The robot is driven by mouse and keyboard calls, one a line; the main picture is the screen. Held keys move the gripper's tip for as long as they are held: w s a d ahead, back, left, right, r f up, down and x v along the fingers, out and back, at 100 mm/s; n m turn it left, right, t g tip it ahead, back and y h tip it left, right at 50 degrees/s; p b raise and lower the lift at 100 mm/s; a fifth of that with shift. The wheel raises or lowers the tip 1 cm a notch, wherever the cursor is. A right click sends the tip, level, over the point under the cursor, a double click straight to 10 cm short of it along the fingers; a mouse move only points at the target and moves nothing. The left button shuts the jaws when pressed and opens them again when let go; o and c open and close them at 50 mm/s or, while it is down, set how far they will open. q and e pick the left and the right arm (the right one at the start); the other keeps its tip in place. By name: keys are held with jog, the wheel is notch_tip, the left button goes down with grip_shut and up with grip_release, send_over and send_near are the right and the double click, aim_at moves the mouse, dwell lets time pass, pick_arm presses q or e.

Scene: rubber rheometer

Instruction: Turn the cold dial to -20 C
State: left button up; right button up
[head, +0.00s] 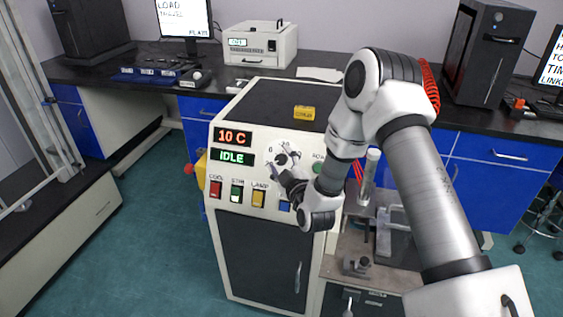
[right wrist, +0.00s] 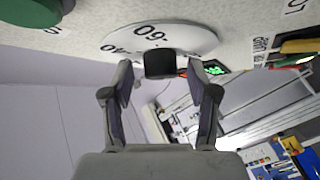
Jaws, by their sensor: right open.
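The cold dial is a white numbered disc (head: 284,148) on the sloping front panel of the white and dark machine (head: 262,255). The display (head: 233,137) reads 10 C, and the one below it (head: 233,158) reads IDLE. My right gripper (head: 279,170) is at the dial and partly covers it. In the right wrist view, the disc (right wrist: 160,36) shows a 60 mark and has a dark knob (right wrist: 160,63) in its middle. The open fingers (right wrist: 160,76) stand on either side of the knob; I cannot tell whether they touch it. My left gripper is not in view.
Red (head: 215,189), green (head: 236,194) and yellow (head: 258,198) switches sit below the displays, left of my gripper. A blue switch is partly hidden by it. A green button (head: 318,168) is right of the dial. A yellow block (head: 304,113) lies on the machine's top.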

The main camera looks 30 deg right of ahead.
jog(key=shift+a, duration=0.1)
grip_shut()
